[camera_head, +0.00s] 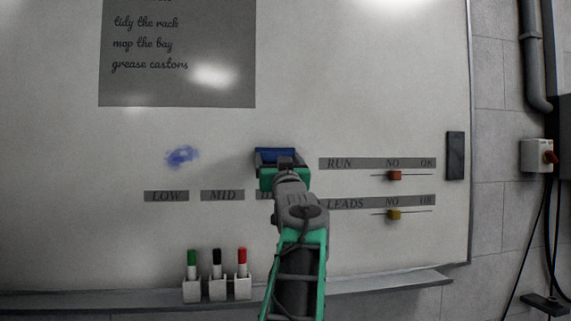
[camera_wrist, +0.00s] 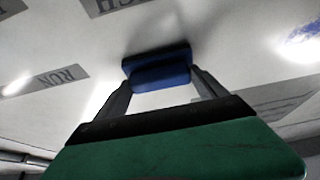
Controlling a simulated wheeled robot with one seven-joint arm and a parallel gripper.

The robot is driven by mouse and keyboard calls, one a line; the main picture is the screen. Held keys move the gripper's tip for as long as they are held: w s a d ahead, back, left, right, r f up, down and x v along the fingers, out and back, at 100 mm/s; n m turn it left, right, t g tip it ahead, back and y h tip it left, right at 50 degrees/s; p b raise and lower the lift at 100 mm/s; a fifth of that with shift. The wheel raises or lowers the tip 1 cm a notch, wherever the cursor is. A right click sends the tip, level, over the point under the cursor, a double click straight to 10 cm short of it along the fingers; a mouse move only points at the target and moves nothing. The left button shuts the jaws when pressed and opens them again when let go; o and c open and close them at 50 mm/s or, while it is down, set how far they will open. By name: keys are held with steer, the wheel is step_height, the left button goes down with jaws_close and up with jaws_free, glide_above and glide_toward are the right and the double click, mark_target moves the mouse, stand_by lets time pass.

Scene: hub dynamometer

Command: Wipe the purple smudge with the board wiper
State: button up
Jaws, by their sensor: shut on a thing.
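The purple smudge (camera_head: 182,156) is a small blue-purple patch on the whiteboard (camera_head: 230,230), above the gap between the LOW and MID labels. It also shows at the right edge of the wrist view (camera_wrist: 304,42). My gripper (camera_head: 281,163) is to the right of the smudge in the head view, in front of the board. It is shut on the board wiper (camera_head: 279,154), a dark blue block. In the wrist view the wiper (camera_wrist: 158,70) sits between both fingers, close to the board. I cannot tell if it touches the board. My gripper and arm partly hide the label right of MID.
A grey note sheet (camera_head: 178,60) is above. RUN and LEADS sliders (camera_head: 394,175) are at right, with a dark block (camera_head: 455,156) beyond. Green, black and red markers (camera_head: 217,263) stand in holders at the ledge (camera_head: 380,290). Board between wiper and smudge is clear.

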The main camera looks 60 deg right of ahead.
steer(key=w+a+b, duration=0.2)
steer(key=w+a, duration=0.2)
steer(key=w, duration=0.1)
steer(key=shift+w+a, duration=0.15)
steer(key=shift+a, duration=0.25)
steer(key=shift+f, duration=0.1)
steer(key=s+a+b, duration=0.4)
steer(key=shift+a, duration=0.25)
stand_by(0.4)
